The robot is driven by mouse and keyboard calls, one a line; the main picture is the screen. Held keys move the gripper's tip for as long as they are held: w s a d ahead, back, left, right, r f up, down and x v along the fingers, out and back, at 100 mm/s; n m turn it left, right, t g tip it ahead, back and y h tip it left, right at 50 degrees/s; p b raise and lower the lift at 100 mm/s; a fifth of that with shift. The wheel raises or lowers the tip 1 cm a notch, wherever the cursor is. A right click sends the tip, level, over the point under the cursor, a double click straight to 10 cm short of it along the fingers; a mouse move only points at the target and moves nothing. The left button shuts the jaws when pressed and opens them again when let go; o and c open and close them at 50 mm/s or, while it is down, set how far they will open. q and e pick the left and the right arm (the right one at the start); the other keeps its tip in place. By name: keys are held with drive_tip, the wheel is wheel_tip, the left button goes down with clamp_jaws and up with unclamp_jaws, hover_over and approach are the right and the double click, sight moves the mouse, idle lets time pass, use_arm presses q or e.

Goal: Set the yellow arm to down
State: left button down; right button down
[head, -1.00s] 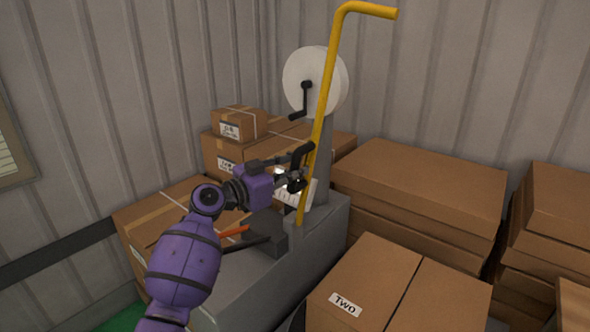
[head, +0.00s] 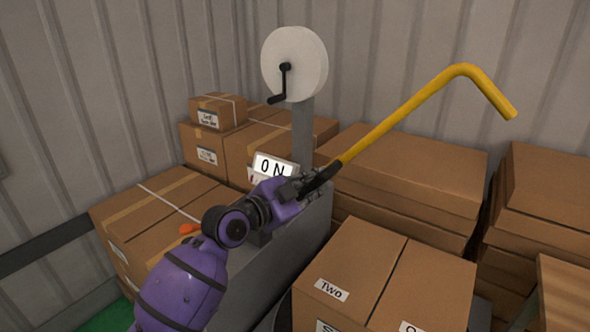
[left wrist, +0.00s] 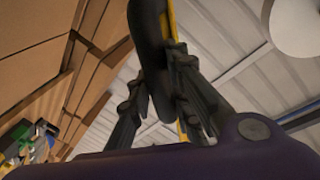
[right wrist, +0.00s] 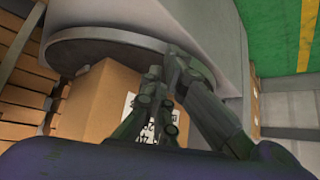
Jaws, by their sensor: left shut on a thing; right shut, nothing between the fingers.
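The yellow arm (head: 408,108) is a long bent bar on the grey machine (head: 285,262). In the head view it leans to the right, its hooked end at upper right. My left gripper (head: 312,186) is shut on its lower part; the left wrist view shows the fingers (left wrist: 160,95) around the yellow arm (left wrist: 174,25). The arm's base is hidden behind my gripper. A sign reading "ON" (head: 272,167) stands behind the gripper. My right gripper (right wrist: 165,85) shows only in its wrist view, shut and empty, near a grey disc and a box.
A white reel (head: 296,62) with a black crank stands on a grey post behind. Cardboard boxes (head: 385,275) lie right of the machine, below the yellow arm, with more stacks (head: 545,215) at far right and boxes at left.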

use_arm(q)
drive_tip(key=s+d+f+m, duration=0.1)
drive_tip(key=d+f+m, duration=0.1)
drive_tip(key=f, duration=0.3)
drive_tip(key=s+d+f+m+y, duration=0.1)
drive_tip(key=s+d+f+m, duration=0.1)
drive_tip(key=f, duration=0.4)
drive_tip(key=s+d+f+m+y+b, duration=0.1)
drive_tip(key=s+d+f+m, duration=0.1)
drive_tip(key=f, duration=0.4)
drive_tip(key=shift+s+d+m+t, duration=0.15)
drive_tip(key=shift+d+m+t, duration=0.15)
drive_tip(key=shift+d+m, duration=0.5)
drive_tip(key=shift+a+f+m, duration=0.1)
drive_tip(key=shift+f+m, duration=0.3)
drive_tip(key=shift+f, duration=0.2)
drive_tip(key=c, duration=1.6)
unclamp_jaws()
